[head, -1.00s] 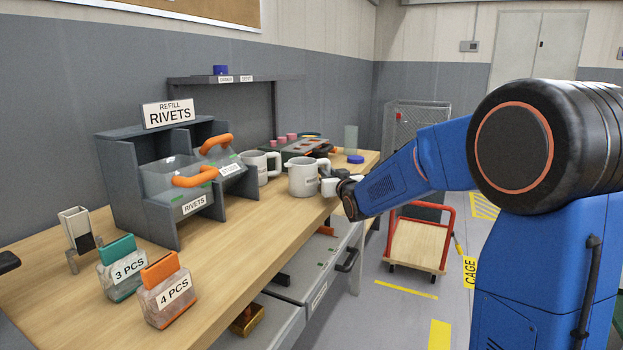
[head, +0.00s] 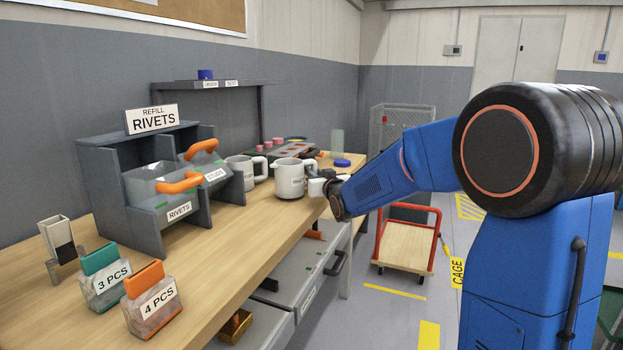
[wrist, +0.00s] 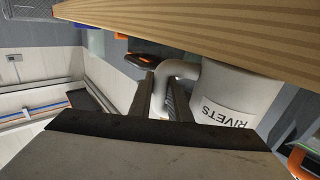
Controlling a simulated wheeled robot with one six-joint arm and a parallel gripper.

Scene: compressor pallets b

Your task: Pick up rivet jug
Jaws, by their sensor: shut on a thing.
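The rivet jug (head: 289,180) is a pale grey mug-like jug near the right front edge of the workbench, upright. My gripper (head: 322,187) reaches it from the right, at its handle side. In the wrist view, the jug (wrist: 222,88) shows its RIVETS label, and its curved handle runs down between the dark fingers of my gripper (wrist: 164,98). The fingers are shut on the handle; the grip itself is partly hidden by the gripper body. The jug's base is close to the bench top; I cannot tell whether it touches.
A second grey jug (head: 240,171) stands just left of the rivet jug. The dark dispenser (head: 150,226) with rivet bins is further left on the workbench (head: 225,250). A 3 PCS box (head: 105,280) and a 4 PCS box (head: 152,301) stand nearer. A red trolley (head: 408,243) is on the floor.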

